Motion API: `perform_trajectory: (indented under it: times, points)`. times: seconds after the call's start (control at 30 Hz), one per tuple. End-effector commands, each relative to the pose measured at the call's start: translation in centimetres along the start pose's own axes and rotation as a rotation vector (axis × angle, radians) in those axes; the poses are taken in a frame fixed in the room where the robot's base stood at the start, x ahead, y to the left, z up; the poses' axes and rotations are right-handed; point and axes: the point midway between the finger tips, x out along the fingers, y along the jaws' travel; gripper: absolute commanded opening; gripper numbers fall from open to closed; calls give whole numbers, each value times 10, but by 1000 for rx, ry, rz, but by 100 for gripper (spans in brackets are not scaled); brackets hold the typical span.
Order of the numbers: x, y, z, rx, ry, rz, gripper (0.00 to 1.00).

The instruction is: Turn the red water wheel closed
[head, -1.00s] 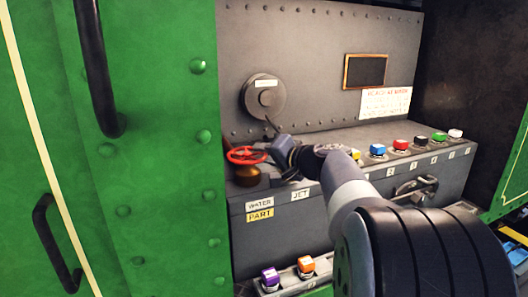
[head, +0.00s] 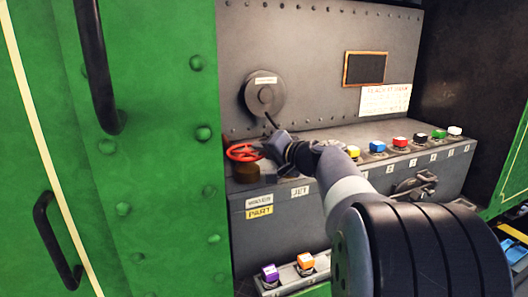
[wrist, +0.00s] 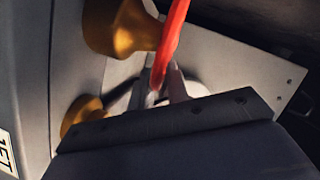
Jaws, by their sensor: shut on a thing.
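The red water wheel (head: 243,152) sits on a brass stem (head: 247,171) at the left end of the grey bench, above the labels "WATER" and "PART". My gripper (head: 268,150) comes from the right and is at the wheel's right side. In the wrist view, the red rim (wrist: 170,42) runs down between the fingers, and my gripper (wrist: 163,85) is shut on it. A brass piece (wrist: 122,28) stands beside the rim there. The fingertips are partly hidden by the gripper body.
A green riveted panel (head: 160,150) stands close on the left.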

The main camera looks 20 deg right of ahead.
Motion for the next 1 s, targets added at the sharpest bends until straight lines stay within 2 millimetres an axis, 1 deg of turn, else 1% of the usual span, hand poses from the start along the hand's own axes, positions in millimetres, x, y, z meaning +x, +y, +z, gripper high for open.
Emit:
perform_trajectory:
  times: [0.03,0.07,0.6,1.0]
  points:
    - [1,7,5,2,9,19,0]
    - [0,8,6,5,20,27,0]
    - [-10,3,13,72,272,187,0]
    - [-11,4,14,78,303,202,0]
